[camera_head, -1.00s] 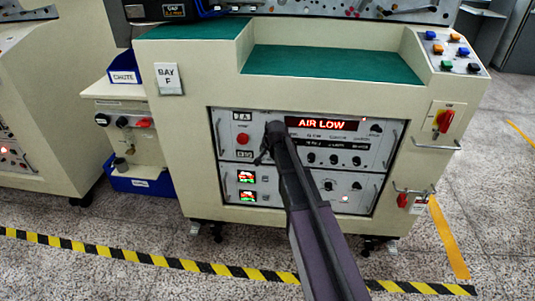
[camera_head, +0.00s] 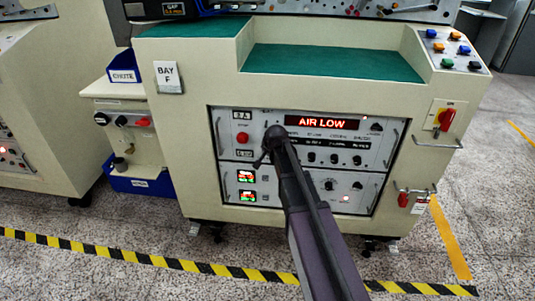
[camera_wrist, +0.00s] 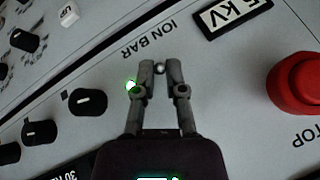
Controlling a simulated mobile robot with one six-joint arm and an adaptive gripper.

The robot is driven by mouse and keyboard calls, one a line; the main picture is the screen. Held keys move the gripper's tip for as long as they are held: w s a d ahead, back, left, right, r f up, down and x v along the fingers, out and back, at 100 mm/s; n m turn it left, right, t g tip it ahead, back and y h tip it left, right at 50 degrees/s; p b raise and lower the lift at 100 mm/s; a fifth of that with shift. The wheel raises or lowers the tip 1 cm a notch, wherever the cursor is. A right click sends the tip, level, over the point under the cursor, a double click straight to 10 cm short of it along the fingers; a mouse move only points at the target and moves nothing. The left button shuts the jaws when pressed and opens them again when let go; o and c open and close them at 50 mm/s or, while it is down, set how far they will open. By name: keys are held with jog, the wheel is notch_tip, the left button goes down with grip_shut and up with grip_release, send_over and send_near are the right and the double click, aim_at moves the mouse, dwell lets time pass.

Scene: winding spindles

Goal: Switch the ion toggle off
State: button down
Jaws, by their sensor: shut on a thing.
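The ion toggle (camera_wrist: 160,68) shows in the wrist view as a small bright metal tip beside the printed words ION BAR. My gripper (camera_wrist: 160,74) has its two fingertips on either side of the toggle and is shut on it. Most of the toggle's lever and base is hidden by the fingers. A green lamp (camera_wrist: 131,85) is lit just left of the fingers. In the head view my gripper (camera_head: 272,142) is at the upper panel, and the arm hides the toggle there.
A red stop button (camera_wrist: 300,83) stands out right of the fingers. Black knobs (camera_wrist: 88,102) lie to the left. In the head view, a red display (camera_head: 324,122) reads AIR LOW. Metal handles (camera_head: 217,136) flank the panel.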

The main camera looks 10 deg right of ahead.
jog(key=t+b, duration=0.1)
jog(key=b, duration=0.1)
jog(key=f+t+b, duration=0.1)
jog(key=t+b, duration=0.1)
jog(key=b, duration=0.1)
jog(key=f+t+h+b, duration=0.1)
jog(key=b, duration=0.1)
jog(key=shift+s+a+f+n+t, duration=0.1)
jog(key=shift+s+f+n+t, duration=0.05)
jog(key=shift+s+n+t, duration=0.25)
jog(key=t+b, duration=0.1)
jog(key=b, duration=0.1)
jog(key=t+b, duration=0.1)
jog(key=b, duration=0.2)
jog(key=shift+w+f+t+h, duration=0.1)
jog(key=shift+f+t+h, duration=0.2)
jog(key=shift+t, duration=0.1)
jog(key=shift+r+n+t+b, duration=0.15)
jog(key=shift+n+t+b, duration=0.15)
jog(key=shift+t+b, duration=0.35)
jog(key=shift+w, duration=0.1)
jog(key=c, duration=0.7)
grip_release()
jog(key=shift+r+g+p, duration=0.3)
jog(key=shift+g+p, duration=0.25)
jog(key=shift+p, duration=0.3)
